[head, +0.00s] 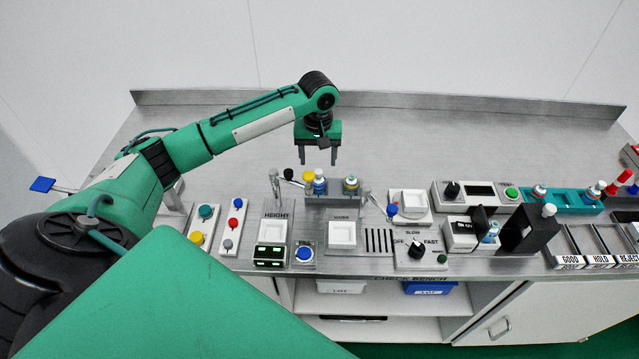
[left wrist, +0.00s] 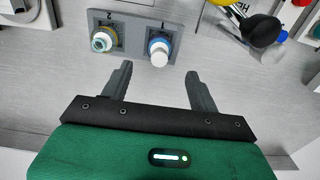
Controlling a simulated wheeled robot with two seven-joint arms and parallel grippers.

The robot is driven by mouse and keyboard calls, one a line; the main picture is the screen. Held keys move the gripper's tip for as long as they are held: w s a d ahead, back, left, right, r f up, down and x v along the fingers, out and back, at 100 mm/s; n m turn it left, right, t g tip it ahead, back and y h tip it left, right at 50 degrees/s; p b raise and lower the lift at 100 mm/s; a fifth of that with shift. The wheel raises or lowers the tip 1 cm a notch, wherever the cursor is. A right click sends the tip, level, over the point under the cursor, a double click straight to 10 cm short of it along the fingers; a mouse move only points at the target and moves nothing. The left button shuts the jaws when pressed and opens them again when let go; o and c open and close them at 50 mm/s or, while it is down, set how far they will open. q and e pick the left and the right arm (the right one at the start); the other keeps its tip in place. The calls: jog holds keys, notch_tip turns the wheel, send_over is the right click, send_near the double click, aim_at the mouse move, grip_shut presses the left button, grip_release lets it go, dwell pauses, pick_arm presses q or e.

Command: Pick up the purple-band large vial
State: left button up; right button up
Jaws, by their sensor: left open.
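My left gripper (head: 318,163) is open and empty, pointing down behind and above a small grey two-place rack (head: 334,199). It also shows open in the left wrist view (left wrist: 158,70), with the rack (left wrist: 131,27) beyond its fingertips. The rack holds a blue-banded, white-capped vial (head: 319,182), which also shows in the left wrist view (left wrist: 159,52). Beside it stands a yellow-banded vial (head: 351,185), also in the left wrist view (left wrist: 104,39). Neither touches the fingers. I cannot make out a purple band on any vial. My right gripper is not in view.
A teal rack (head: 565,201) with small vials stands at the right. A black holder (head: 527,230) has a white-capped vial. Button panels, a dial box (head: 420,249) and the GOOD, HOLD and REJECT trays line the front. The bench behind the rack is clear.

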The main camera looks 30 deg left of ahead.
aim_at(318, 171)
pick_arm(q)
notch_tip(318, 171, down, 3)
jog(key=shift+w+r, duration=0.1)
jog(key=shift+r, duration=0.1)
jog(key=shift+f+p, duration=0.4)
jog(key=shift+f, duration=0.05)
jog(key=f, duration=0.1)
jog(key=f+p, duration=0.1)
jog(key=f, duration=0.1)
jog(key=shift+s+d+f, duration=0.15)
jog(key=shift+s+f, duration=0.05)
jog(key=shift+f, duration=0.1)
jog(key=shift+f+p, duration=0.3)
jog(key=shift+f, duration=0.3)
jog(key=c, duration=1.1)
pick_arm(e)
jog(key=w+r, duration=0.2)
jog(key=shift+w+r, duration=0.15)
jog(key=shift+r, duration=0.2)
pick_arm(q)
jog(key=shift+r, duration=0.1)
